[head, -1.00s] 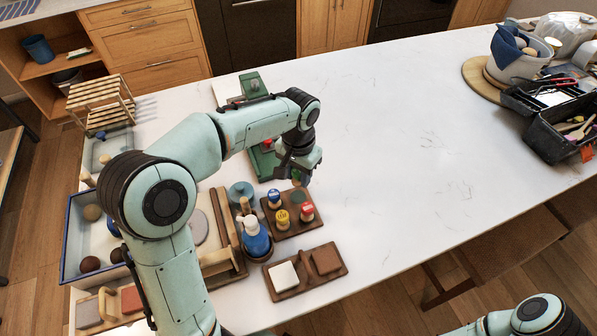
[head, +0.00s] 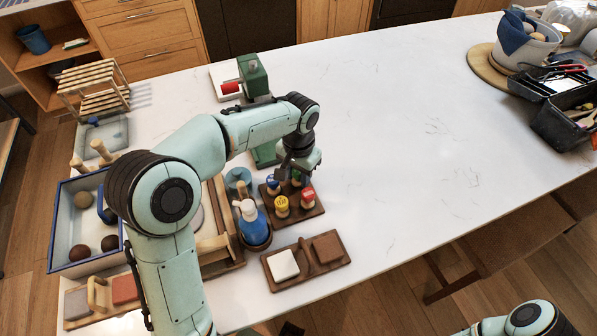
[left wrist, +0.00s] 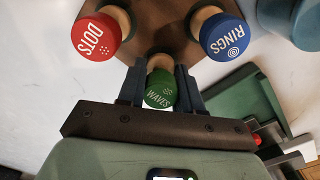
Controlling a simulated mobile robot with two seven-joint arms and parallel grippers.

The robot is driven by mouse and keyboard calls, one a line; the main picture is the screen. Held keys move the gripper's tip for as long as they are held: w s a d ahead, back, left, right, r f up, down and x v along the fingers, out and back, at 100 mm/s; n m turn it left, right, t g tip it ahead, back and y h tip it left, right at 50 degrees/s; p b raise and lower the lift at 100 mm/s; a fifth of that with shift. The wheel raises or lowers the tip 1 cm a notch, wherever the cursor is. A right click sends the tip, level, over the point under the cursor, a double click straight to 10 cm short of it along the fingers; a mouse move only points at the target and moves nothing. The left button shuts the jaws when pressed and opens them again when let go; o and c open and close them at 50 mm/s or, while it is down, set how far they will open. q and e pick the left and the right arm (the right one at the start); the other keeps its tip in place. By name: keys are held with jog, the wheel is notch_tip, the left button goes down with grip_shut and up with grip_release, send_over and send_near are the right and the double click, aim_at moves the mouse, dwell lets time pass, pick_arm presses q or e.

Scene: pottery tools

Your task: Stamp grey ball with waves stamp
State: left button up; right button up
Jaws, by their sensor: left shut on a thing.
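The green waves stamp (left wrist: 160,90) stands upright in the left wrist view, its cap between the fingers of my left gripper (left wrist: 160,88). In the head view my left gripper (head: 293,176) is down at the back of the brown stamp holder (head: 299,217) and mostly hides the green stamp. The red dots stamp (left wrist: 96,37) and blue rings stamp (left wrist: 223,35) stand beyond it in the wrist view. A yellow stamp (head: 281,206) also stands in the holder. A tan or greyish ball (head: 80,196) lies in the blue-rimmed tray; I cannot tell whether it is the grey ball.
Two dark brown balls (head: 79,252) share the tray. A blue bottle (head: 251,222) stands left of the stamp holder, and a board with white and brown blocks (head: 306,264) lies in front. A green press (head: 252,76) stands behind. The table's right middle is clear.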

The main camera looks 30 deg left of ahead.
pick_arm(q)
jog(key=shift+f, duration=0.3)
pick_arm(e)
jog(key=shift+f, duration=0.15)
dwell(0.4)
pick_arm(q)
jog(key=o, duration=1.1)
jog(key=shift+r, duration=0.1)
notch_tip(320, 180, up, 13)
jog(key=shift+r+p, duration=0.15)
jog(key=shift+p, duration=0.9)
pick_arm(e)
jog(key=w+r, duration=0.1)
jog(key=r, duration=0.2)
jog(key=shift+w, duration=0.35)
jog(key=shift+s+f, duration=0.1)
